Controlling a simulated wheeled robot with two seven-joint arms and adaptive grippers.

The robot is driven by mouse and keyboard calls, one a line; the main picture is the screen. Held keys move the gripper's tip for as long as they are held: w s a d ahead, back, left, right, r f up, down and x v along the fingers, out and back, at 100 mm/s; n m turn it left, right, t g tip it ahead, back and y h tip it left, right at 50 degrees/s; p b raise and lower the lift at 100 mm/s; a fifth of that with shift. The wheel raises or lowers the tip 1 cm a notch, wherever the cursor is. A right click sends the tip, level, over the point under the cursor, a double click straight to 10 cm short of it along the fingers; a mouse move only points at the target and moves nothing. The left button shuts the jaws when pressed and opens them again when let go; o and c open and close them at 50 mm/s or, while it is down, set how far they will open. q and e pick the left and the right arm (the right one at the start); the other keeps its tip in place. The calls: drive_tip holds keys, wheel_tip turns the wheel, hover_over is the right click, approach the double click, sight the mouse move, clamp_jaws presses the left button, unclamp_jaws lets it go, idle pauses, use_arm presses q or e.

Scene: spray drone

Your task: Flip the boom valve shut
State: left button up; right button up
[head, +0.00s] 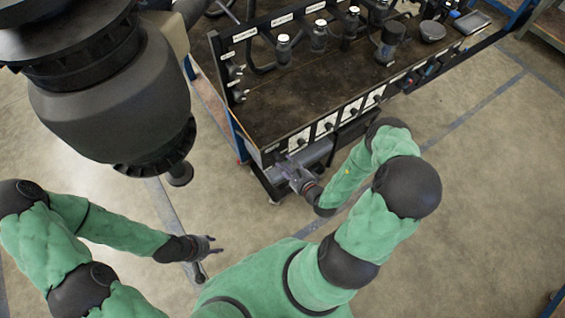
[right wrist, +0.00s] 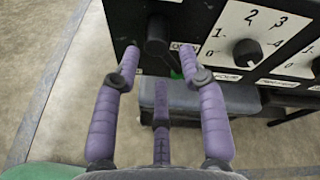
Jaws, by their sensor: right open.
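A black knob or lever (right wrist: 157,34) sticks out from the dark front panel in the right wrist view, beside a label reading OPEN; it looks like the boom valve's handle, though its full shape is hidden. My right gripper (right wrist: 160,62) is open, with its two purple side fingers either side of the handle's line and just short of it. A third finger points up from below between them. In the head view the right gripper (head: 290,172) is at the bench's front left corner. My left gripper (head: 212,247) hangs over bare floor, away from the bench; its opening is unclear.
The workbench (head: 290,108) carries bottles, a dark cup (head: 390,42) and a bowl (head: 432,31). A numbered dial (right wrist: 247,53) sits right of the handle. A large dark round body (head: 110,105) hangs at upper left. The floor is open.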

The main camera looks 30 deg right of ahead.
drive_tip(key=b+x, duration=0.1)
drive_tip(key=x, duration=0.2)
clamp_jaws()
drive_tip(key=shift+w+d+m+p, duration=0.15)
drive_tip(key=shift+m+p, duration=0.2)
drive_tip(key=shift+m, duration=0.25)
idle(0.9)
